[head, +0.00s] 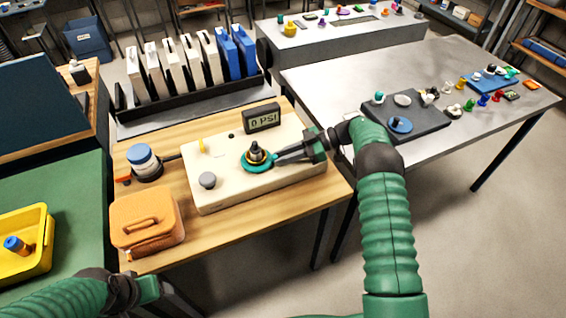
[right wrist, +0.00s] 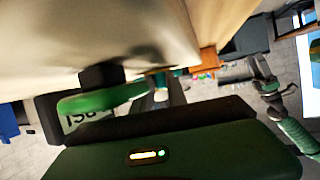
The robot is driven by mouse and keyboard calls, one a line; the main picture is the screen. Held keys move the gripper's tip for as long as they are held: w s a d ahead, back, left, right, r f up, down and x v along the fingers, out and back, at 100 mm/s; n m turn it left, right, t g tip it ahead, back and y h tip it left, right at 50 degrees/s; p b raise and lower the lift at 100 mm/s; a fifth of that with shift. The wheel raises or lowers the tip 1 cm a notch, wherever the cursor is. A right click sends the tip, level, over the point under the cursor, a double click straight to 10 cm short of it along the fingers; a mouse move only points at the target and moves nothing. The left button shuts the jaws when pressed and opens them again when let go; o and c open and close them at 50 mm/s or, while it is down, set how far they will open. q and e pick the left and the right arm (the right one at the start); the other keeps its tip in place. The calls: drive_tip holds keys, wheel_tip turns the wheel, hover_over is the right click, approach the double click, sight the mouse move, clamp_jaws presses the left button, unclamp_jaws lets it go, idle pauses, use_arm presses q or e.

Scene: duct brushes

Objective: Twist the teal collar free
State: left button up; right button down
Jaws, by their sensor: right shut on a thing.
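The teal collar (head: 257,168) is a ring around a dark fitting with a brass-coloured part (head: 256,153), on top of a cream box (head: 230,188). My right gripper (head: 277,157) reaches it from the right and is shut on the collar's right side. In the right wrist view the grip is dark and partly hidden; a green piece (right wrist: 105,97) shows beside the cream surface, but I cannot tell which part it is. My left gripper (head: 148,289) is low at the left, away from the box; its finger opening cannot be made out.
A display reading 0 PSI (head: 263,119) stands behind the collar. A yellow tray (head: 45,245) is further left.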

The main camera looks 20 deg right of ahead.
use_arm(q)
drive_tip(key=shift+f+b, duration=0.3)
drive_tip(key=shift+f, duration=0.2)
use_arm(e)
drive_tip(key=shift+w+d+n+g, duration=0.1)
drive_tip(key=shift+w+n+g, duration=0.15)
drive_tip(key=shift+n+g, duration=0.05)
drive_tip(key=shift+r, duration=0.1)
drive_tip(key=c, duration=1.3)
unclamp_jaws()
